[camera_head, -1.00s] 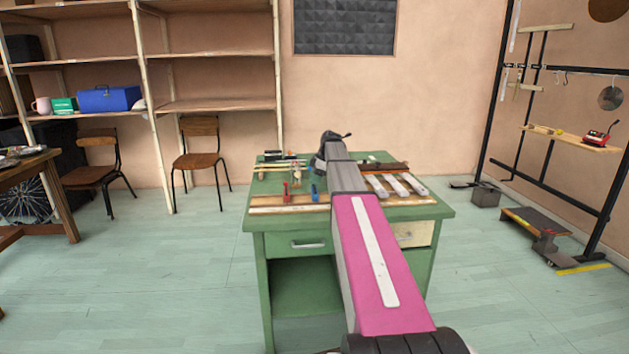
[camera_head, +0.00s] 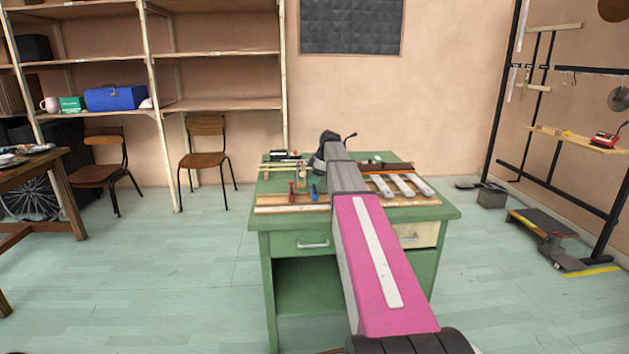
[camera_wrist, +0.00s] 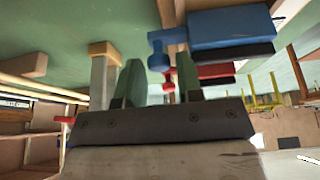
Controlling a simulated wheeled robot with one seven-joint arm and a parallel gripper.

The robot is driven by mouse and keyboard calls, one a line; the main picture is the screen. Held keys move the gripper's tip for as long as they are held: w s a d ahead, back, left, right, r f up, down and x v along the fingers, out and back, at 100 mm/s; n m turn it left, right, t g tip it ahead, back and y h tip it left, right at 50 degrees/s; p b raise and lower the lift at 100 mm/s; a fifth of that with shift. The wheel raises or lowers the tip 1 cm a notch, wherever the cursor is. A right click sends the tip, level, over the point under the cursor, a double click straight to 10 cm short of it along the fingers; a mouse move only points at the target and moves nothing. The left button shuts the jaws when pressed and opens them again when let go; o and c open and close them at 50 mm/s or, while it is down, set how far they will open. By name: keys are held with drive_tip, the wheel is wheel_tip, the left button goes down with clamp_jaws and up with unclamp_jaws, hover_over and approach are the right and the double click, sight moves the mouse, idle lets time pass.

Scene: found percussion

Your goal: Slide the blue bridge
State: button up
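The blue bridge (camera_head: 315,192) stands on a wooden board (camera_head: 278,209) on the green desk, just left of my arm in the head view. In the wrist view the blue bridge (camera_wrist: 232,28) fills the top right, with a round blue knob on its left side. My gripper (camera_wrist: 159,66) has its two greenish fingers apart, with the blue knob showing beyond the gap. I cannot tell how near the fingers are to the blue piece. The gripper's fingers cannot be made out in the head view.
A red bridge (camera_head: 291,191) stands left of the blue one; red also shows below the blue piece in the wrist view (camera_wrist: 215,71). Several pale bars (camera_head: 403,186) lie right of my arm. Thin sticks (camera_head: 272,168) lie at the desk's left. Floor around the desk (camera_head: 440,225) is clear.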

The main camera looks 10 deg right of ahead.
drive_tip(key=shift+d+r, duration=0.1)
drive_tip(key=v, duration=1)
drive_tip(key=shift+r, duration=0.3)
